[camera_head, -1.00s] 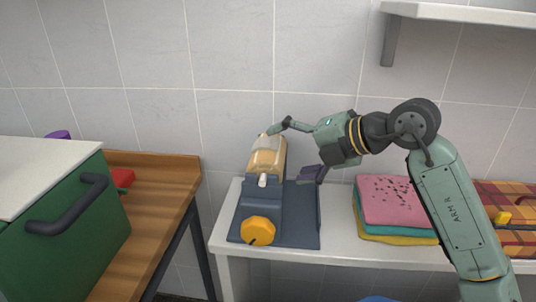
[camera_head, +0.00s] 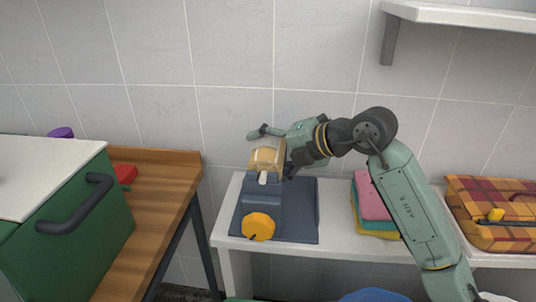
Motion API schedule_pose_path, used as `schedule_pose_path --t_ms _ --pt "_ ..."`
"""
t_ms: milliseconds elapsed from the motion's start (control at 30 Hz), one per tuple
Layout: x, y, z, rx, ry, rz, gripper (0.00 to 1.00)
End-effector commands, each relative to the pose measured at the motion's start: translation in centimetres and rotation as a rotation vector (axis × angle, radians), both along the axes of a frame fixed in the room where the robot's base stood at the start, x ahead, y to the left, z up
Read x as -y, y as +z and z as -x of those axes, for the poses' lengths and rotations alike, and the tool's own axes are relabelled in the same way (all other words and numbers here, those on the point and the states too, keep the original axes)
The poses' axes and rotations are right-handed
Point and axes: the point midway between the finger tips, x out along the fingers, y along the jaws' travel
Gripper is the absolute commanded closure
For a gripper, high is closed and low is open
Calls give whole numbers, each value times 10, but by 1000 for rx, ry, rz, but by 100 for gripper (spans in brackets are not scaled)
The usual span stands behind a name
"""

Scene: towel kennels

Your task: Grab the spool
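The spool (camera_head: 265,157) is a tan, rounded piece at the back end of a blue-grey holder (camera_head: 262,195). The holder has a yellow knob (camera_head: 258,226) at its front and stands on a dark blue mat (camera_head: 301,215). My gripper (camera_head: 274,151) is open, with one finger above and behind the spool and the other at its right side. Whether either finger touches the spool I cannot tell. A small white piece (camera_head: 263,178) sits just in front of the spool.
A white table (camera_head: 231,243) bears the mat and a stack of folded pink, yellow and green towels (camera_head: 371,205). A plaid case (camera_head: 490,210) lies at the right.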

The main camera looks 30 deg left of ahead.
Motion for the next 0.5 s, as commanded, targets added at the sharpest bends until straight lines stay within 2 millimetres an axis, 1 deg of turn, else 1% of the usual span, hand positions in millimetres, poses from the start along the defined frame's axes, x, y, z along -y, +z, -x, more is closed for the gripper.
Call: schedule_pose_path --t_ms 33,67,500 --pt "0 0 0 0 0 0 28" --pt "0 0 0 0 0 0 30" --pt "0 0 0 0 0 0 60"
